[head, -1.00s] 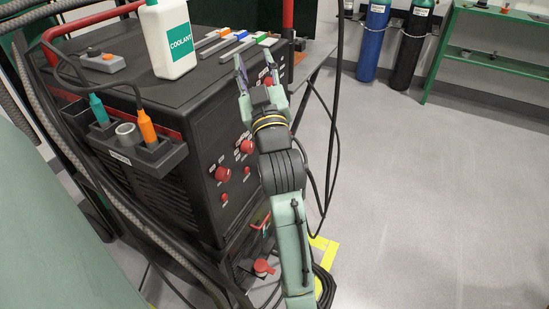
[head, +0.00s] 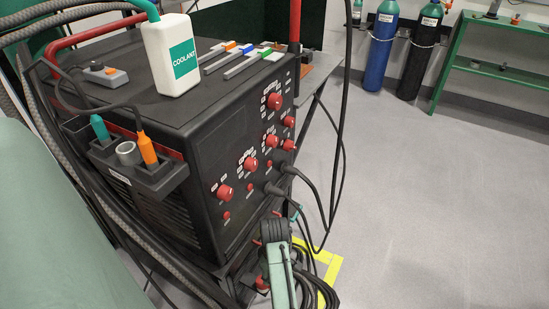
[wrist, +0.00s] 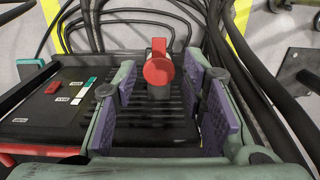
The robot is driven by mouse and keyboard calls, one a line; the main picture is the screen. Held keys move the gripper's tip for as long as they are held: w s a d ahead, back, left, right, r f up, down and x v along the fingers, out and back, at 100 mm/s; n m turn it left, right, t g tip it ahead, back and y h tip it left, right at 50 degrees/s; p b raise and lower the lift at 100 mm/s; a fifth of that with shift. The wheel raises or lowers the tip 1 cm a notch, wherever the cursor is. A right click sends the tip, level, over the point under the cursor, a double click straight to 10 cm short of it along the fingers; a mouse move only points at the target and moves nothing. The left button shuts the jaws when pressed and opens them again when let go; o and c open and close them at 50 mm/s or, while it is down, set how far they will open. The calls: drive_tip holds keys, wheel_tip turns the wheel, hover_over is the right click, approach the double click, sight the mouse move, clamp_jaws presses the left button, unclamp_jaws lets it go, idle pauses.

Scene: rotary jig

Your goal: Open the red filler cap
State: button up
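The red filler cap (wrist: 158,70) stands upright in the wrist view, on a dark ribbed unit, with a red tab on top. My gripper (wrist: 163,82) is open, its purple-padded fingers on either side of the cap. A gap shows between the cap and each finger in the picture; I cannot tell how far the fingertips reach down past it. In the head view, a red part that looks like the same cap (head: 262,283) shows low at the machine's base, beside my arm. My arm hides the fingers there.
The black welding machine (head: 190,85) has red knobs and cables on its front. A white coolant bottle (head: 172,58) stands on top. Thick hoses (wrist: 270,85) run close to the right of my gripper. Open floor (head: 430,200) lies to the right.

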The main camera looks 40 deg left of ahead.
wheel_tip(320, 180, down, 9)
drive_tip(key=shift+r, duration=0.1)
drive_tip(key=shift+c, duration=0.3)
clamp_jaws()
idle(0.4)
idle(0.4)
